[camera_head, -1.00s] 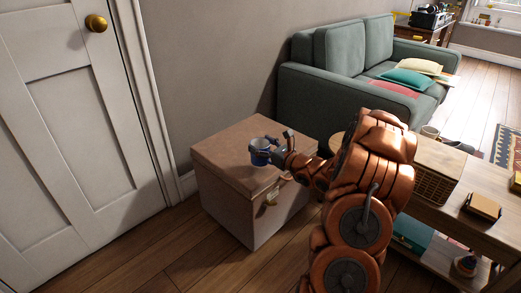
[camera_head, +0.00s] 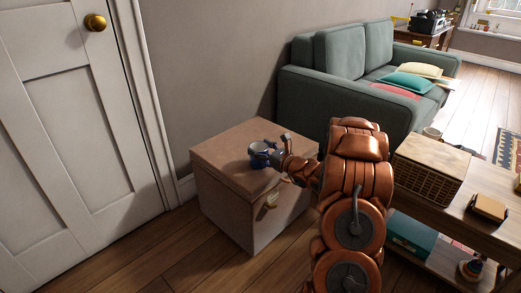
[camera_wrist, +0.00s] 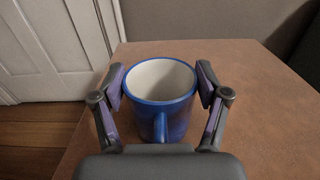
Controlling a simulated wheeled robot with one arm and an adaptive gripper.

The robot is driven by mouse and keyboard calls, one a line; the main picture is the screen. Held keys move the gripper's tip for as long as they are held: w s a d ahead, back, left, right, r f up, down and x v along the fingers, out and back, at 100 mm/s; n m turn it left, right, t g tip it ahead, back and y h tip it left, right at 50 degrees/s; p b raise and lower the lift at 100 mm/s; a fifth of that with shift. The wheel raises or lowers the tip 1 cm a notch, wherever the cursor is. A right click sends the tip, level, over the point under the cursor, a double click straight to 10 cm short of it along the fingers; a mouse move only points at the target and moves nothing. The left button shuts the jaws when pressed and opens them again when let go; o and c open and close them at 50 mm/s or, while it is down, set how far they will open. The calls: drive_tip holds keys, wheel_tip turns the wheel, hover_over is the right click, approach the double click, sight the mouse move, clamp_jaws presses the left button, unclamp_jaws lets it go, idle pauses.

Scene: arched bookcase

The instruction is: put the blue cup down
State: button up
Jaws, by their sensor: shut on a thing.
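The blue cup (camera_wrist: 160,110) is upright with a white inside, its handle toward my wrist. In the head view the cup (camera_head: 258,160) is small and at the top of the brown box-like chest (camera_head: 222,178). My gripper (camera_wrist: 160,85) has its two fingers on either side of the cup, shut on it. It also shows in the head view (camera_head: 270,155), reaching from the right. The chest top (camera_wrist: 255,110) spreads under and around the cup. The cup's base is partly hidden, so I cannot tell whether it touches the chest top.
A white door (camera_head: 75,110) and a grey wall stand beyond the chest. A green sofa (camera_head: 345,85) is behind it. A wooden table with a wicker basket (camera_head: 430,168) is at the right. The chest top around the cup is clear.

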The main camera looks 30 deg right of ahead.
drive_tip(key=o, duration=1.3)
drive_tip(key=shift+f, duration=0.1)
drive_tip(key=shift+o, duration=0.2)
